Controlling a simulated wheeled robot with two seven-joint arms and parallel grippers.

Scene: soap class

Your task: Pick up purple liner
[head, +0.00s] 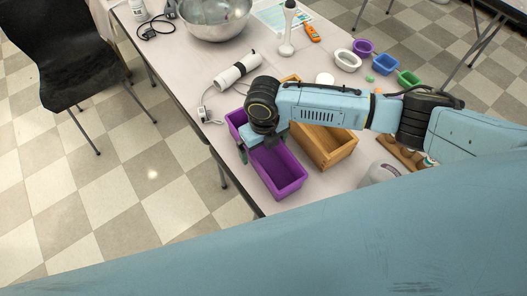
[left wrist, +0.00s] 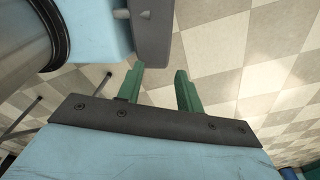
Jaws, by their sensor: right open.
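The purple liner (head: 280,172) is an open rectangular bin on the table, close to its near left edge. A purple part also shows to the left of my right wrist; the arm hides the stretch between. My right gripper (head: 245,155) is at the liner's left side, pointing down, with its jaws open. Whether a finger touches the liner wall cannot be told. My left gripper shows in the left wrist view (left wrist: 160,70), its green fingers apart and empty above the checkered floor.
A wooden box (head: 325,147) stands right beside the liner, partly under my right arm. A white rolled item (head: 237,70), a metal bowl (head: 214,18) and several small coloured tubs, one blue (head: 385,64), are farther back. A black chair (head: 62,55) stands left of the table.

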